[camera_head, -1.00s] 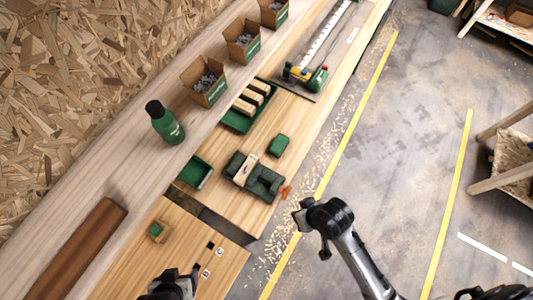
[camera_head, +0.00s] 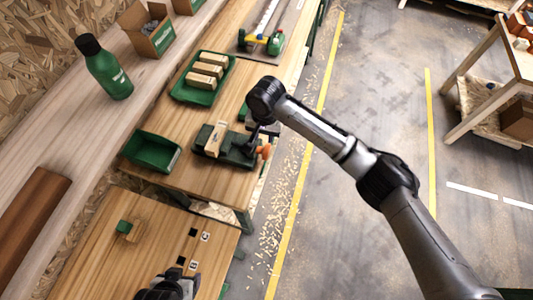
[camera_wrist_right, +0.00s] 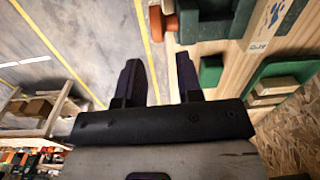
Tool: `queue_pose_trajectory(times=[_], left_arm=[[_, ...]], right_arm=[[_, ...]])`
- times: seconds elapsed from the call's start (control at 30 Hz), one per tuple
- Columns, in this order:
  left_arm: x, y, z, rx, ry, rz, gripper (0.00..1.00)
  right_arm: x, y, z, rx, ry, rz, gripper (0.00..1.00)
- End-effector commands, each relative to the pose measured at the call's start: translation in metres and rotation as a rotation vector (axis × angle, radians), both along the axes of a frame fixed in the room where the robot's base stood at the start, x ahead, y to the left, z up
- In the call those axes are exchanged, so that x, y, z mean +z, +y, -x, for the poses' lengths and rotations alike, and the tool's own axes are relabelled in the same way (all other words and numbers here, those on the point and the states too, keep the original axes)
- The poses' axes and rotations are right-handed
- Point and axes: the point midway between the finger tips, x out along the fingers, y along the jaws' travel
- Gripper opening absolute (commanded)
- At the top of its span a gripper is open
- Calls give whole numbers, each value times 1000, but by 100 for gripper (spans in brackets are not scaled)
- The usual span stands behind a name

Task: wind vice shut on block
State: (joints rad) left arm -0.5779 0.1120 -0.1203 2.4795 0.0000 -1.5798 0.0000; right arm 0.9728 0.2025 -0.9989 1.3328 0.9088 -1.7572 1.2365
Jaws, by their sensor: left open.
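The green vice (camera_head: 236,152) stands near the bench's right edge, with a pale wooden block (camera_head: 215,139) at its jaws. I cannot tell whether both jaws touch the block. The vice's orange handle (camera_head: 265,152) faces the aisle. My right gripper (camera_head: 264,131) is just beside the handle, partly hidden by its own arm. In the right wrist view the right gripper (camera_wrist_right: 158,62) is open and empty, with the orange handle (camera_wrist_right: 158,22) ahead of its fingertips, apart from them. My left gripper (camera_head: 168,287) is low over the near board, well away from the vice.
A green tray (camera_head: 204,94) of wooden blocks and an empty green bin (camera_head: 152,150) stand near the vice. A green bottle (camera_head: 105,68) and cardboard boxes (camera_head: 152,32) are on the back shelf. A small green-topped block (camera_head: 126,228) sits on the near board.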

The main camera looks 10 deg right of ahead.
Motion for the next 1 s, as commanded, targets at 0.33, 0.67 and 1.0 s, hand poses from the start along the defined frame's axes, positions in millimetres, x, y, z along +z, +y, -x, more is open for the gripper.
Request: queue_pose_trajectory(times=[0.33,0.67,1.0], left_arm=[[-11,2,0,-4,0,-7,72],[-15,4,1,-8,1,-14,72],[-19,2,1,-5,2,-8,72]], right_arm=[[-9,-10,-17,-78,4,39,33],[-71,-10,-17,-77,4,39,33],[-117,-9,-17,-76,2,36,33]])
